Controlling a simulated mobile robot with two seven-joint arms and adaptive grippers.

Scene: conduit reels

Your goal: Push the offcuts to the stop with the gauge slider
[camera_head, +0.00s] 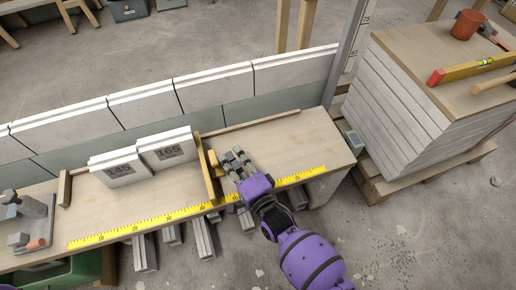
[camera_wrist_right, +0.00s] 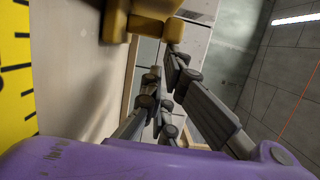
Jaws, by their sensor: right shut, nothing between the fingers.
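Two pale offcuts stand side by side on the bench (camera_head: 285,150), one marked 145 (camera_head: 118,170) and one marked 165 (camera_head: 168,150). The wooden stop (camera_head: 64,188) is at their left, with a gap between it and the 145 offcut. The gauge slider (camera_head: 206,172), wood and yellow, stands just right of the 165 offcut; I cannot tell whether they touch. My right gripper (camera_head: 234,163) is shut and empty at the slider's right side. In the right wrist view, the yellow slider part (camera_wrist_right: 152,28) is close to the fingers (camera_wrist_right: 168,88). My left gripper is not in view.
A yellow ruler (camera_head: 160,223) runs along the bench's front edge. A grey tool (camera_head: 32,220) sits at the left end. White panels (camera_head: 145,103) stand behind the bench. A stack of boards (camera_head: 395,105) with a red cup (camera_head: 467,24) and level (camera_head: 475,68) is at right.

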